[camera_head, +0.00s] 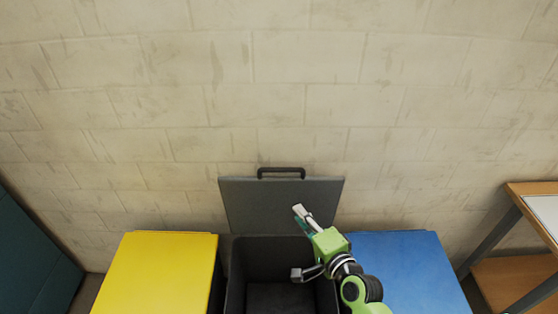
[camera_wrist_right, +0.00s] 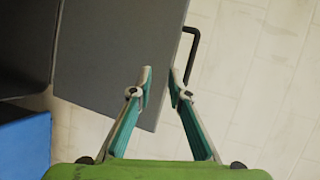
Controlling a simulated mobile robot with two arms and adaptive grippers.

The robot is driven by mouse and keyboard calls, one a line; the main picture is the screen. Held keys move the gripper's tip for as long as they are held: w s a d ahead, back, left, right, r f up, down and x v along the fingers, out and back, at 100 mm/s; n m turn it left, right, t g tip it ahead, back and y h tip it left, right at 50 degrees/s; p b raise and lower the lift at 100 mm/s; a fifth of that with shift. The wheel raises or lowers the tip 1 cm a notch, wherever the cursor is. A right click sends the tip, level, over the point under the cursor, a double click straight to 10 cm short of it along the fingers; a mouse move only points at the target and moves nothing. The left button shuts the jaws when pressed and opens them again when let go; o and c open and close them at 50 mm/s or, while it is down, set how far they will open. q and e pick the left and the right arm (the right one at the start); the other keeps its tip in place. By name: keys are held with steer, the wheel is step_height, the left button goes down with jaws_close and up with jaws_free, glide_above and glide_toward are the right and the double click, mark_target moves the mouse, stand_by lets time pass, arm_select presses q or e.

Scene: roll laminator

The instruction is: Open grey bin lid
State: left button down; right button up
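The grey bin (camera_head: 236,288) stands in the middle of the head view with its inside showing dark and empty. Its grey lid (camera_head: 255,205) is raised, standing upright near the wall, with a dark handle (camera_head: 281,170) on its top edge. My right gripper (camera_head: 299,242) is in front of the lid, over the right part of the bin opening. In the right wrist view its two fingers are apart with nothing between them, and the lid (camera_wrist_right: 110,50) and handle (camera_wrist_right: 194,50) show beyond the fingertips. My left gripper is not in view.
A yellow bin (camera_head: 160,270) stands left of the grey bin and a blue bin (camera_head: 410,270) right of it. A block wall (camera_head: 280,90) is close behind. A wooden table (camera_head: 525,240) is at the right edge and a dark teal object (camera_head: 30,255) at the left.

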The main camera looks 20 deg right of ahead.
steer(key=m+t, duration=0.1)
steer(key=m, duration=0.1)
glide_toward(284, 171)
steer(key=s, duration=0.3)
steer(key=w, duration=0.4)
steer(key=w+f+p, duration=0.1)
steer(key=w, duration=0.4)
steer(key=w+a+p, duration=0.1)
steer(key=w, duration=0.3)
steer(key=shift+w+f, duration=0.2)
steer(key=shift+f, duration=0.1)
steer(key=shift+t, duration=0.3)
steer(key=shift+c, duration=0.2)
jaws_close()
